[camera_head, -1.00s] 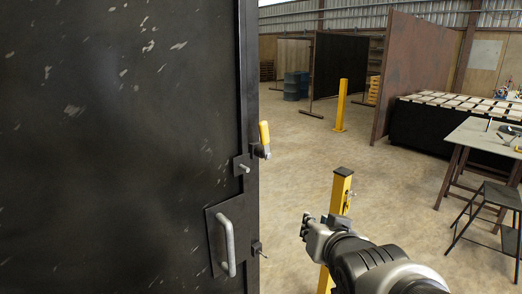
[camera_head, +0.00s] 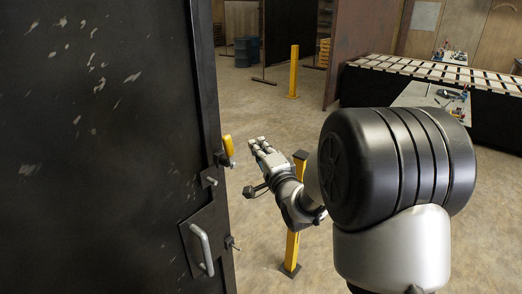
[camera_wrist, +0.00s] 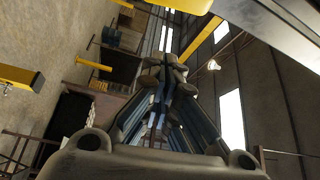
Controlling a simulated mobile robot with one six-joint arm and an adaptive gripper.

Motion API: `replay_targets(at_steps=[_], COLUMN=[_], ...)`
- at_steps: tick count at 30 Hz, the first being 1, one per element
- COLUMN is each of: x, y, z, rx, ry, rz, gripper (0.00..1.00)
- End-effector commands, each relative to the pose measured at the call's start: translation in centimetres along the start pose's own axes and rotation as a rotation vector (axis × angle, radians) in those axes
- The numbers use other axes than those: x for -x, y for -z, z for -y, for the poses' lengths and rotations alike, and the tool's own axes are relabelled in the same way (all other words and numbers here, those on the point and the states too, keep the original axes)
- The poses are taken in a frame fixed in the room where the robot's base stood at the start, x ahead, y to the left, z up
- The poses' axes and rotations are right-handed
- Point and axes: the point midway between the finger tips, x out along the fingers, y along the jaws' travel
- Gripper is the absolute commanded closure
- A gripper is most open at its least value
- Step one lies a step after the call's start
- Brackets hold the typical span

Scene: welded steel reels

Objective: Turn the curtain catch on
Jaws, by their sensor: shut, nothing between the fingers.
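The catch has a yellow handle (camera_head: 228,145) on a dark mount at the right edge of the dark door panel (camera_head: 105,150). The handle stands nearly upright, its top tilted slightly left. My gripper (camera_head: 257,146) is just right of the handle, with a small visible gap in the head view. Its fingers are shut and empty; the fingertips (camera_wrist: 166,72) meet in the middle of the wrist view. A yellow piece (camera_wrist: 188,4) is cut off by the top edge there; I cannot tell whether it is the handle.
A grey pull handle (camera_head: 202,248) and a small peg (camera_head: 210,181) stick out from the panel below the catch. A yellow post (camera_head: 293,245) stands close behind my forearm. Open concrete floor lies beyond, with a work table (camera_head: 425,95) at the right.

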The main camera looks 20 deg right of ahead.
Motion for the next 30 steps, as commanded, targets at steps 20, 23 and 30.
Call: replay_targets(at_steps=[20,23,30], x=[-2.9,-2.9,-3.0], y=[-3.8,-3.8,-3.8], z=[0.1,0.1,0.0], rx=[0.001,0.001,0.006], ry=[0.000,0.000,0.003], rz=[-0.001,-0.002,-0.001], gripper=[1.00,1.00,1.00])
